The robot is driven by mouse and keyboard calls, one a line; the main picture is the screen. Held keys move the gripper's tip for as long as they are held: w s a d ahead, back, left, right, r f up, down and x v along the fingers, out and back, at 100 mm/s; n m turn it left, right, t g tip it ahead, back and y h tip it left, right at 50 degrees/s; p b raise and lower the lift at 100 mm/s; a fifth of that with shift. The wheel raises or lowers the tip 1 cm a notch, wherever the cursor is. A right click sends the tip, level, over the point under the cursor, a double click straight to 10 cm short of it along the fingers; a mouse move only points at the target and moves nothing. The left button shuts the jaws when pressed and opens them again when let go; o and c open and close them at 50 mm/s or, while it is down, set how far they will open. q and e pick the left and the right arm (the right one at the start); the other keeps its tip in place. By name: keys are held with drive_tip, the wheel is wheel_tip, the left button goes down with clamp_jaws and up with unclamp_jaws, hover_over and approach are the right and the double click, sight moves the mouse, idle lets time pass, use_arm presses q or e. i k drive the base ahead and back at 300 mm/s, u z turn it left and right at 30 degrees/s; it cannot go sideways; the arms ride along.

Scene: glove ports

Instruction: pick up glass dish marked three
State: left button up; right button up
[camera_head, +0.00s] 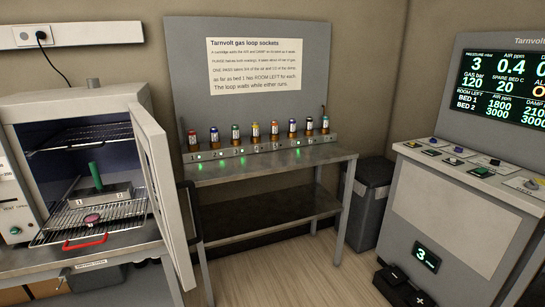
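A small round reddish-pink dish-like object (92,218) lies on the pulled-out lower wire rack (50,237) of the open cabinet at the left. Its marking is too small to read, so I cannot tell whether it is the glass dish marked three. Behind it on the rack stands a grey metal block (103,194) with spots labelled 1 and 2. A green cylinder (95,175) stands upright at the block. Neither of my grippers is in view.
The cabinet door (164,180) stands open on the right of the opening. A red handle (85,242) is at the rack's front. A steel table (270,163) holds a row of several coloured-top cartridges (255,132).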

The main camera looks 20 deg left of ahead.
sight(92, 219)
drive_tip(key=u, duration=0.9)
drive_tip(key=i, duration=1)
drive_tip(key=u, duration=0.7)
